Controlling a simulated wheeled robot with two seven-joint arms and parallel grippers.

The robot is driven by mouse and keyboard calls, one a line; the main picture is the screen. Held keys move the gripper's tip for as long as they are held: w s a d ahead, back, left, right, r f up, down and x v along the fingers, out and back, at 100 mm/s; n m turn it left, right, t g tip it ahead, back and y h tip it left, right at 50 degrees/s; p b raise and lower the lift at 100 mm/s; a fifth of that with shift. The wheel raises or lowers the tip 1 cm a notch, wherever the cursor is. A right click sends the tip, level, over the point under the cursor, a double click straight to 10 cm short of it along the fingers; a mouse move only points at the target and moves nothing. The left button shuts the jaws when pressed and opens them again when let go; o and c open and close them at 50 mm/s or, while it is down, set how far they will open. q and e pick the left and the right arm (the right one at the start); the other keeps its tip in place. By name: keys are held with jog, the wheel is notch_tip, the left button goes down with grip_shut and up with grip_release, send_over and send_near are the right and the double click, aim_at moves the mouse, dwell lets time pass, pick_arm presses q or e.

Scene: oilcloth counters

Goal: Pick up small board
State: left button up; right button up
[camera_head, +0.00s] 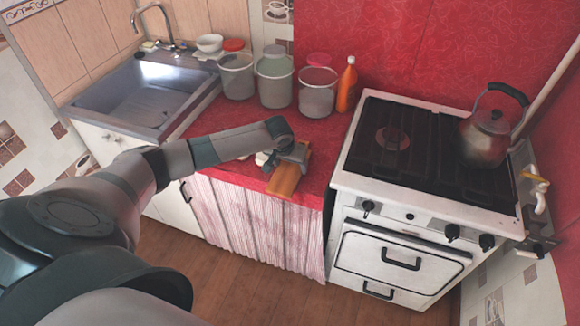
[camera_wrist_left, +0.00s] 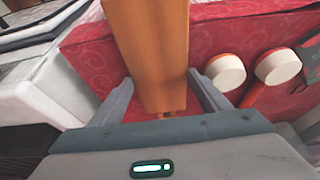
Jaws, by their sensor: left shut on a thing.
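The small board (camera_head: 284,180) is a flat orange-brown wooden piece at the front edge of the red counter in the head view. My left gripper (camera_head: 292,156) reaches over the counter and is shut on the board near its back end. In the left wrist view the board (camera_wrist_left: 148,50) runs lengthwise away from between the two fingers of the left gripper (camera_wrist_left: 166,98). The head view does not show clearly whether the board touches the counter. My right gripper is in neither view.
The stove (camera_head: 400,185) with a kettle (camera_head: 487,135) stands right of the red counter (camera_head: 230,170). Several buckets and an orange bottle (camera_head: 346,88) line the back. The sink (camera_head: 145,95) is at left. Two white-topped red items (camera_wrist_left: 226,72) lie beside the gripper in the wrist view.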

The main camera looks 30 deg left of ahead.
aim_at(292, 170)
pick_arm(q)
jog(key=r, duration=0.1)
jog(key=r+b, duration=0.1)
jog(key=r, duration=0.2)
jog(key=shift+d+b, duration=0.3)
jog(key=shift+d, duration=0.05)
jog(key=d+r+b, duration=0.2)
jog(key=d+r, duration=0.4)
jog(key=d, duration=0.5)
jog(key=shift+s+r+b, duration=0.25)
jog(key=shift+r+b, duration=0.05)
jog(key=shift+r, duration=0.05)
jog(key=s+d+r+m+h, duration=0.1)
jog(key=s+d+r+m, duration=0.1)
jog(key=s+d+r, duration=0.7)
notch_tip(292, 170, up, 4)
jog(key=shift+s+d+f+m, duration=0.1)
jog(key=shift+s+d+m, duration=0.25)
jog(key=shift+s, duration=0.7)
